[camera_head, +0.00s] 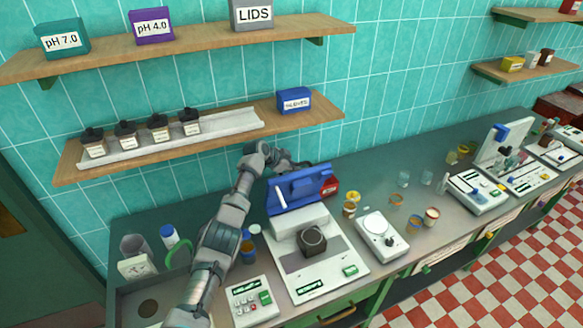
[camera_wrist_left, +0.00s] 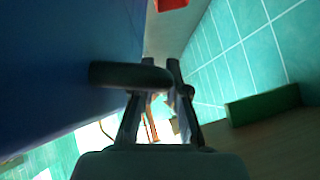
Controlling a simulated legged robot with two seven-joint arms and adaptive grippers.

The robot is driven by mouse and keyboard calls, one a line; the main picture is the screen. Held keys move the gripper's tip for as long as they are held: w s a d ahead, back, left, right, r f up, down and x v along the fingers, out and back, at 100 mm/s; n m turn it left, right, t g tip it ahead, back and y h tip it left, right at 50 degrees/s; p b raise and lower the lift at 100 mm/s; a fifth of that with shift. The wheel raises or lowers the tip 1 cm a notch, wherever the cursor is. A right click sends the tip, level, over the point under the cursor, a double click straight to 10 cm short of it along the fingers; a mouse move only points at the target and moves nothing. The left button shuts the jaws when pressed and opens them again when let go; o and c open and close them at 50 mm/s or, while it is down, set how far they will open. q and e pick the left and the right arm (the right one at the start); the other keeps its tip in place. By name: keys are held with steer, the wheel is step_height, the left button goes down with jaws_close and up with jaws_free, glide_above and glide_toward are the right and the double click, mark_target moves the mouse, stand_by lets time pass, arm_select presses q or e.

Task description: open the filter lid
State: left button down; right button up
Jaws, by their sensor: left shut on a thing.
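The filter lid (camera_head: 305,192) is a blue panel at the back of a white benchtop machine (camera_head: 325,272). It stands raised and tilted, and a dark round part (camera_head: 312,240) on the machine lies uncovered in front of it. My left arm reaches in from the lower left, and my left gripper (camera_head: 296,164) is at the lid's back upper edge, its fingertips partly hidden. In the left wrist view the blue lid (camera_wrist_left: 50,70) fills the left side. There my left gripper (camera_wrist_left: 160,80) is shut on a dark rounded bar (camera_wrist_left: 118,75) beside the lid.
A red object (camera_head: 329,187) stands just behind the lid. A white scale (camera_head: 382,236) and small jars (camera_head: 352,198) are to the right. A keypad device (camera_head: 250,298) is at the left front. A shelf with dark bottles (camera_head: 158,128) hangs above.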

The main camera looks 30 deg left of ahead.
arm_select(q)
steer(key=c, duration=1.5)
jaws_free()
steer(key=shift+w+d+r, duration=0.2)
steer(key=shift+d+r, duration=0.1)
steer(key=shift+r, duration=0.15)
steer(key=shift+o, duration=0.3)
steer(key=shift+d+f, duration=0.2)
steer(key=shift+s+a+r, duration=0.3)
steer(key=shift+s+r, duration=0.05)
steer(key=shift+s, duration=0.05)
steer(key=v, duration=1)
steer(key=shift+s+r, duration=0.15)
steer(key=shift+r, duration=0.1)
steer(key=shift+a+f, duration=0.1)
steer(key=shift+a, duration=0.05)
